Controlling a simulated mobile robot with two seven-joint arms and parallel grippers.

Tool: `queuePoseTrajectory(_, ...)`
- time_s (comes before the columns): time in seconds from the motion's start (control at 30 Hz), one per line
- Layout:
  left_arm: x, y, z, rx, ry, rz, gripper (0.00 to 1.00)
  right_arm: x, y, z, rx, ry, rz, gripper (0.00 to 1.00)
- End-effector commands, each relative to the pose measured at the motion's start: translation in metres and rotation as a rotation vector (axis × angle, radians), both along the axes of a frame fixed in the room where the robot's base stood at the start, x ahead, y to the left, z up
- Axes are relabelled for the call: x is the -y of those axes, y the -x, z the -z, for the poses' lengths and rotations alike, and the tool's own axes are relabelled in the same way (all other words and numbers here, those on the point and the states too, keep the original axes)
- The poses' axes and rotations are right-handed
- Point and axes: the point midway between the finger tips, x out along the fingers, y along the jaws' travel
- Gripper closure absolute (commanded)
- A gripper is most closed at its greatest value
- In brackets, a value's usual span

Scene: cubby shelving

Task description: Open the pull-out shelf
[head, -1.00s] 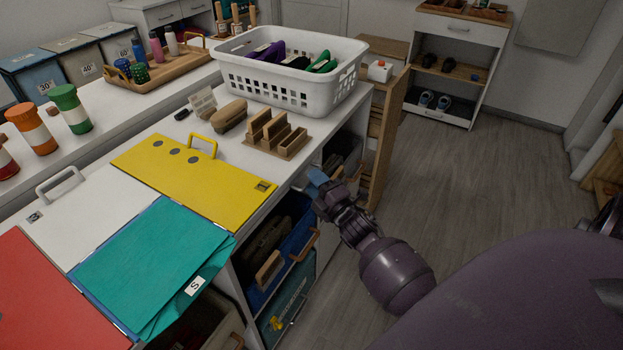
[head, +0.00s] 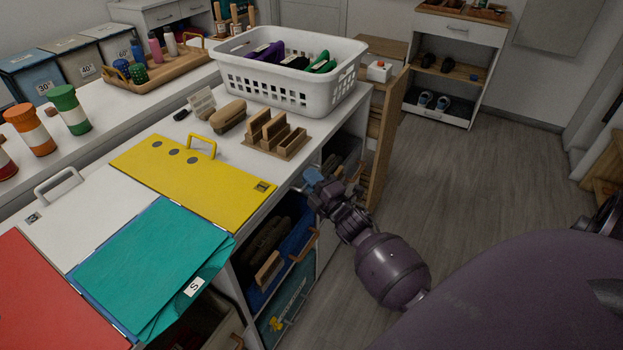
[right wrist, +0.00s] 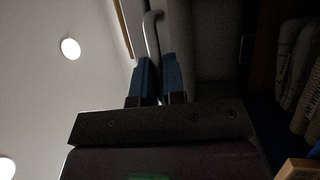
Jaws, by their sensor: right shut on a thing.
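My right gripper (head: 313,178) is at the front edge of the white counter (head: 290,180), just below its top. In the right wrist view, its blue fingers (right wrist: 158,75) are shut on a slim grey bar handle (right wrist: 151,32), which runs up between them. The handle is mostly hidden by the gripper in the head view, so I cannot tell how far out the pull-out shelf behind it stands. Open compartments with dark and blue contents show under the counter beside the gripper. My left gripper is in neither view.
A tall wooden panel (head: 388,140) stands out from the counter just beyond my right gripper. A white basket (head: 290,75), a wooden rack (head: 276,135) and a yellow board (head: 195,178) are on top. A blue bin (head: 297,240) sits below. The grey floor (head: 470,190) at right is clear.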

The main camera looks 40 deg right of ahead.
Motion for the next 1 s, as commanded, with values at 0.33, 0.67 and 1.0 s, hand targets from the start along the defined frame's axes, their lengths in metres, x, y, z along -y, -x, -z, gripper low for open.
queuePoseTrajectory(0.33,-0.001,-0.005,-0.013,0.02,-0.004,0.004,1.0,0.014,0.033,-0.002,0.0,0.001,0.002,1.0)
queuePoseTrajectory(0.67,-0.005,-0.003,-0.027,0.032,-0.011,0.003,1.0,0.053,0.127,-0.003,-0.002,0.002,0.004,1.0)
queuePoseTrajectory(1.0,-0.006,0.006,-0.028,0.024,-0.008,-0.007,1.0,0.095,0.229,0.0,-0.004,0.002,0.003,1.0)
